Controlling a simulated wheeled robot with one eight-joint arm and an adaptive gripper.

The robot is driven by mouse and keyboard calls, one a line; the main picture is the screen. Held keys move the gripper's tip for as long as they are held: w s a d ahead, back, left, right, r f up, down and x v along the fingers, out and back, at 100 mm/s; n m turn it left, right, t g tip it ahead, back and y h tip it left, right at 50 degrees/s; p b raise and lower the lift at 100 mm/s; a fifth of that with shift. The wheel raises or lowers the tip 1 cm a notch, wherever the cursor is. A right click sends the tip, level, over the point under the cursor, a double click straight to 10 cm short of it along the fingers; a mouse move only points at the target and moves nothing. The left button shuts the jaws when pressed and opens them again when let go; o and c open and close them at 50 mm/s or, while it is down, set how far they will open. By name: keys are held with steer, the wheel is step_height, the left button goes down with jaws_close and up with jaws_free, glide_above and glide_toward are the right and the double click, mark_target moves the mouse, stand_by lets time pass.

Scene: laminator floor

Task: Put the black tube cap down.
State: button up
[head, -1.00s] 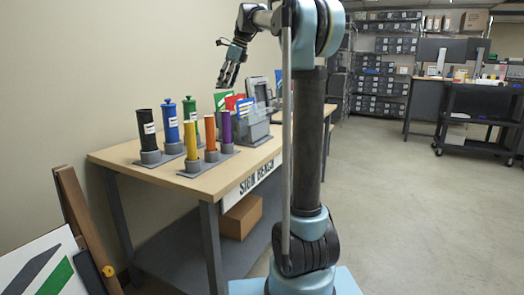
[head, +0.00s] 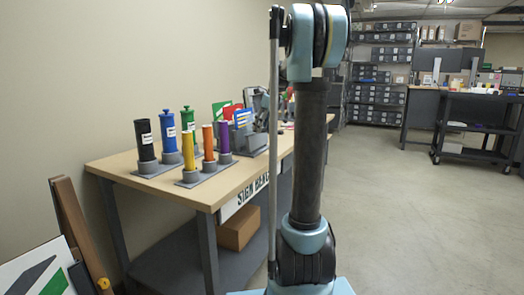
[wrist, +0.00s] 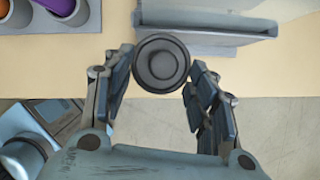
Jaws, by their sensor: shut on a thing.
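The black tube cap (wrist: 161,62) is a round dark disc with a ringed centre, seen in the wrist view from above. My gripper (wrist: 160,72) is shut on it, with a finger on each side. The cap is over the tan bench top (wrist: 70,48), near its front edge; I cannot tell whether it touches the surface. In the head view my gripper and the cap cannot be made out clearly behind my arm. The black tube (head: 146,140) stands at the left of the bench without a knobbed cap.
Blue (head: 168,135) and green (head: 188,122) capped tubes stand near yellow (head: 188,152), orange (head: 208,142) and purple (head: 224,138) tubes in grey holders. A grey stand (wrist: 205,32) lies just beyond the cap. Floor shows past the bench's front edge.

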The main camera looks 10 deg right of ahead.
step_height(320, 180, down, 10)
steer(key=shift+f, duration=0.2)
steer(key=o, duration=0.9)
steer(key=shift+o, duration=0.2)
steer(key=v, duration=1.2)
steer(key=s+a+f+n, duration=0.1)
steer(key=s+f+n, duration=0.2)
steer(key=s+n, duration=0.35)
steer(key=s+a+f+n+h, duration=0.1)
steer(key=s+f+n, duration=0.2)
steer(key=s, duration=0.6)
steer(key=s+a+f+n, duration=0.2)
steer(key=s+f+n, duration=0.25)
steer(key=s, duration=0.25)
steer(key=s+f+n+g+h, duration=0.1)
steer(key=s+f+n+h, duration=0.1)
steer(key=s+f+n, duration=1.1)
steer(key=s+f, duration=0.3)
steer(key=s, duration=0.2)
steer(key=shift+d+n, duration=0.3)
